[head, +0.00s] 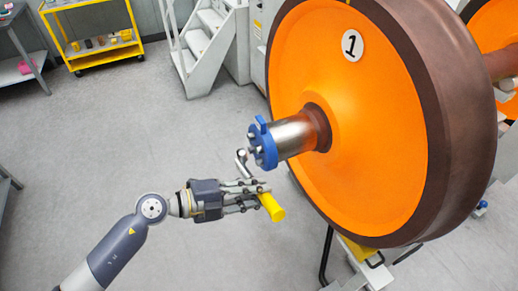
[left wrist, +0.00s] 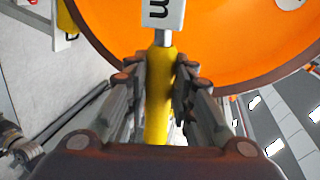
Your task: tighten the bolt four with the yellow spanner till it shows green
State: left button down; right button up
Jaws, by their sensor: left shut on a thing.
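My left gripper (head: 257,193) is shut on the yellow spanner (head: 272,207). The spanner's yellow handle sticks out past the fingers, and its metal end (head: 242,158) points up, close to the blue flange. In the left wrist view the yellow handle (left wrist: 159,105) stands between the two fingers, with a pale, marked block (left wrist: 162,12) above it. The blue flange (head: 268,148) caps the steel axle end and carries several small bolts (head: 254,152). I cannot tell which one is bolt four, nor whether the spanner touches a bolt. No green shows on them. My right gripper is out of view.
The large orange wheel (head: 350,110) with a dark rim and a "1" plate (head: 352,45) fills the right side. A yellow trolley (head: 92,35) and grey steps (head: 205,40) stand at the back. The grey floor (head: 90,140) on the left is clear.

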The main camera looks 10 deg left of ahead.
pick_arm(q)
jog(key=shift+s+a, duration=0.7)
jog(key=shift+a, duration=0.35)
jog(key=shift+s+a, duration=0.7)
jog(key=shift+a, duration=0.35)
